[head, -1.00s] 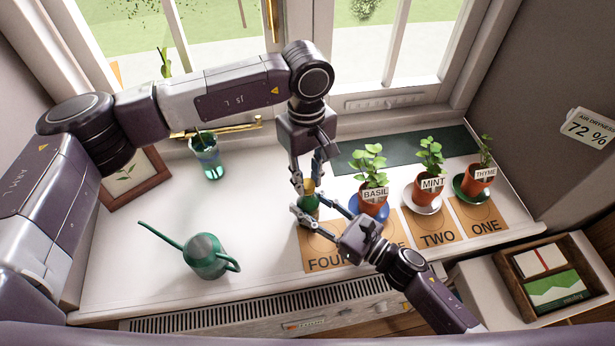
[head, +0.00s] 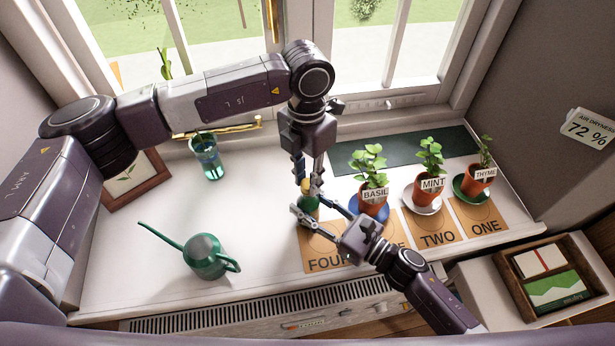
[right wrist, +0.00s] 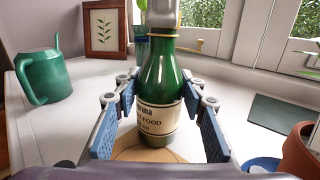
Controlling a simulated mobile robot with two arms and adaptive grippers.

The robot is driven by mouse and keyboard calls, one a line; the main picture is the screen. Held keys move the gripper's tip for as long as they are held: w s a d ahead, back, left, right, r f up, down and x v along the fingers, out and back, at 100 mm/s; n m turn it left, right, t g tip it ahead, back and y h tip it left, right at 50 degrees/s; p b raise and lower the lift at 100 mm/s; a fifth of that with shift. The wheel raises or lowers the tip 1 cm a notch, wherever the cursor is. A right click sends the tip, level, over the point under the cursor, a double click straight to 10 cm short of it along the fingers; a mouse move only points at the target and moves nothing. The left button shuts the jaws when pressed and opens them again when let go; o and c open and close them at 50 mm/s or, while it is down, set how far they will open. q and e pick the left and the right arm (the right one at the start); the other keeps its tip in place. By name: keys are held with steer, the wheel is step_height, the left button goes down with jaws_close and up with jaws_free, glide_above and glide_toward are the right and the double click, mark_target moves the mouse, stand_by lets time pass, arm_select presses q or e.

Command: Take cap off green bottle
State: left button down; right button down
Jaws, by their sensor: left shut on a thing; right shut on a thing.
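The green bottle (head: 309,205) stands upright at the back of the tan card marked "FOUR". In the right wrist view the bottle (right wrist: 165,85) shows a cream label and stands between my right gripper's blue pads. My right gripper (head: 314,211) is shut around its body from the front right. My left gripper (head: 308,187) points down from above, its fingers closed on the yellowish cap (head: 307,185) at the bottle's top. The fingers hide most of the cap.
The basil pot (head: 373,201) on its blue saucer stands close right of the bottle. The mint pot (head: 430,191) and thyme pot (head: 478,184) are farther right. A green watering can (head: 205,257) stands front left, and a glass (head: 208,160) behind it. The sill between is clear.

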arm_select(q)
steer(key=n, duration=0.5)
steer(key=shift+n, duration=0.3)
steer(key=n, duration=1.4)
steer(key=shift+n, duration=0.3)
steer(key=shift+r, duration=0.2)
steer(key=shift+r, duration=0.95)
steer(key=shift+w, duration=0.1)
